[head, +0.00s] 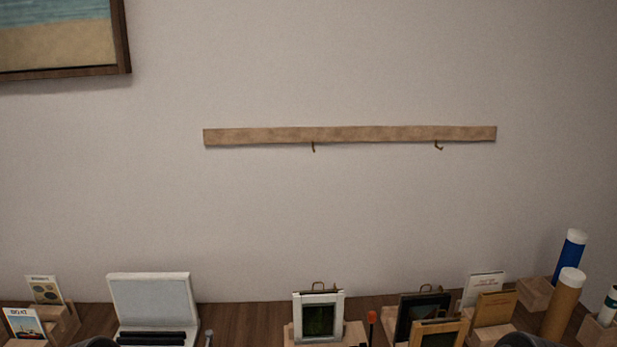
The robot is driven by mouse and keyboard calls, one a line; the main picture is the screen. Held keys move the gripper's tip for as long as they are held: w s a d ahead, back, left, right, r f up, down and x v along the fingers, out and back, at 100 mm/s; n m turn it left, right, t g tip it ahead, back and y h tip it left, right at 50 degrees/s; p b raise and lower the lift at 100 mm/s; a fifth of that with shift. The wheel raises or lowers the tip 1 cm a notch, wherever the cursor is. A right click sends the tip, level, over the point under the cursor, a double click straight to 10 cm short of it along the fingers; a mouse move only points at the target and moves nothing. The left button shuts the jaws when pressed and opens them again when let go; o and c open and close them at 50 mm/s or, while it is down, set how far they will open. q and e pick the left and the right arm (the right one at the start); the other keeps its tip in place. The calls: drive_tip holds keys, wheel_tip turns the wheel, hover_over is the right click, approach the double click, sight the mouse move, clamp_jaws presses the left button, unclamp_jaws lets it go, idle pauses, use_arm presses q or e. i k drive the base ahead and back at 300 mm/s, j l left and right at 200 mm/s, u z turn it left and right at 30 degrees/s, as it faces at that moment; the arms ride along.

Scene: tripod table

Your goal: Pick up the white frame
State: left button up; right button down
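The white frame (319,318) stands upright at the bottom centre of the head view. It has a dark green picture and a small hanger on its top edge. It rests on a light wooden stand (354,334). Neither gripper shows in the head view. Only dark rounded shapes, perhaps parts of my arms, show at the bottom edge on the left and right.
A dark frame (405,318) and a wooden frame (438,328) stand close on the right. An orange-tipped tool (371,320) is between. A white box with an open lid (152,297) sits left. A wooden rail (350,134) with two hooks is on the wall.

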sight(318, 314)
drive_tip(key=k+j+z, duration=0.15)
drive_tip(key=j+z, duration=0.3)
drive_tip(key=k+j+z, duration=0.25)
drive_tip(key=z, duration=0.25)
